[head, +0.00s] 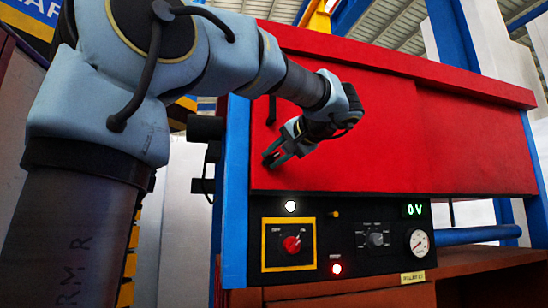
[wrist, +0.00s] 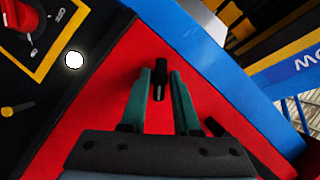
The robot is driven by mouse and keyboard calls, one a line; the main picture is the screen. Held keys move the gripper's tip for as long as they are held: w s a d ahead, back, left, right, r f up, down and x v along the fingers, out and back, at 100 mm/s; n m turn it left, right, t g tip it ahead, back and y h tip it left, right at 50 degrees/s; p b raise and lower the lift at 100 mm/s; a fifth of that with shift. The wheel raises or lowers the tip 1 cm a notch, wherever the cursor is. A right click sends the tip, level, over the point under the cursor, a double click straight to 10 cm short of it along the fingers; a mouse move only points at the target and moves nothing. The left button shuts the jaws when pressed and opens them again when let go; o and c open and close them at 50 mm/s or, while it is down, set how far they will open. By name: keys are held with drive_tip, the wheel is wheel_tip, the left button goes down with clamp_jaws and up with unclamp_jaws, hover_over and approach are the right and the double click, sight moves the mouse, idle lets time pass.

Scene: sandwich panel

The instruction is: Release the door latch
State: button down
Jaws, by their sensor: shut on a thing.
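The red door (head: 440,140) of the panel is closed in the head view. My gripper (head: 271,158) is at its lower left corner. In the wrist view, a small black latch handle (wrist: 160,70) stands out from the red door. The two green fingers of my gripper (wrist: 161,82) are shut on it. In the head view this latch is mostly hidden by the fingers. A second black handle (head: 271,110) sits higher on the door's left edge; it also shows in the wrist view (wrist: 214,127), partly behind the gripper.
A blue post (head: 237,200) borders the door's left.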

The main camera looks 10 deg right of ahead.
drive_tip(key=shift+f+m, duration=0.1)
drive_tip(key=shift+m, duration=0.2)
drive_tip(key=shift+f+m+t+y+b, duration=0.1)
drive_tip(key=shift+m+t+y+b, duration=0.4)
drive_tip(key=shift+m+b, duration=0.5)
drive_tip(key=shift+m+t+y+b, duration=0.4)
drive_tip(key=shift+m+y+b, duration=0.15)
drive_tip(key=shift+m, duration=1.15)
drive_tip(key=shift+d, duration=0.1)
drive_tip(key=c, duration=0.8)
unclamp_jaws()
drive_tip(key=shift+c, duration=0.2)
